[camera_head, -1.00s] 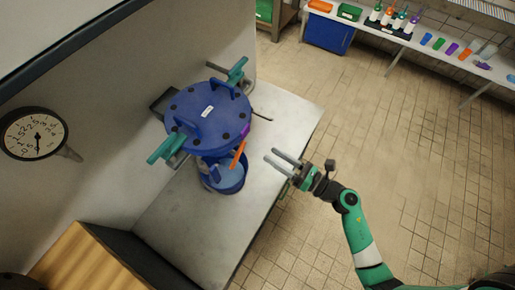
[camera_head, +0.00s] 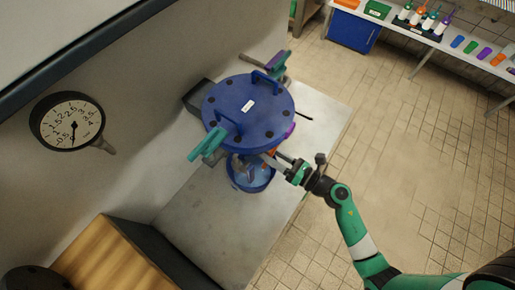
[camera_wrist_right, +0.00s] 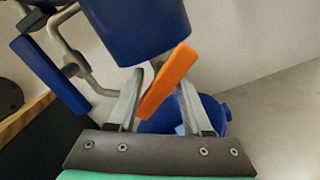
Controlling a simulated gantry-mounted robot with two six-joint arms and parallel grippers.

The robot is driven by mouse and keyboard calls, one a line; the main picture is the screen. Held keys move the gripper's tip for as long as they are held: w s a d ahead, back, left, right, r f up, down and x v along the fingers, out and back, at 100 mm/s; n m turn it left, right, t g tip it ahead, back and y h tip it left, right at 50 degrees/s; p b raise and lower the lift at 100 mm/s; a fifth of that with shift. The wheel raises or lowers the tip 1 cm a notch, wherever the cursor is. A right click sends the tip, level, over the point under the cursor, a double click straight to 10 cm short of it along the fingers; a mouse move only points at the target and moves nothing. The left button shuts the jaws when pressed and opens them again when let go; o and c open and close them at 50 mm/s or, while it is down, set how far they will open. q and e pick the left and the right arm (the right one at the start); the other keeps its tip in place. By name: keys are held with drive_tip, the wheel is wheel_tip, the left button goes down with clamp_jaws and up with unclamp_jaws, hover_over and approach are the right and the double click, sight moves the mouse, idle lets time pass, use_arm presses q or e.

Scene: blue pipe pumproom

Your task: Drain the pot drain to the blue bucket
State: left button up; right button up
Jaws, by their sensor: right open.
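The blue pot (camera_head: 262,98), with a flanged, bolted lid, stands on the grey bench; its lower body shows in the right wrist view (camera_wrist_right: 140,25). Beneath it is the blue bucket (camera_head: 236,178), partly covered by the pot; part of it also shows in the right wrist view (camera_wrist_right: 218,108). An orange drain handle (camera_wrist_right: 166,82) slants below the pot. My right gripper (camera_wrist_right: 160,85) is open, its fingers on either side of the handle; I cannot tell whether they touch it. In the head view the gripper (camera_head: 278,158) partly hides the handle. My left gripper is not in view.
A pressure gauge (camera_head: 68,121) is on the left wall. A wooden-topped box (camera_head: 115,260) stands at lower left. The bench surface (camera_head: 200,215) in front of the bucket is clear.

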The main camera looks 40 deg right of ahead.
drive_tip(key=shift+s+d, duration=0.1)
drive_tip(key=shift+c, duration=0.2)
clamp_jaws()
idle(1.4)
drive_tip(key=shift+o, duration=0.2)
unclamp_jaws()
drive_tip(key=s+d+p, duration=0.1)
drive_tip(key=s+d, duration=0.1)
drive_tip(key=s, duration=0.9)
drive_tip(key=shift+s+p, duration=0.2)
drive_tip(key=shift+p, duration=0.15)
drive_tip(key=shift+o, duration=0.2)
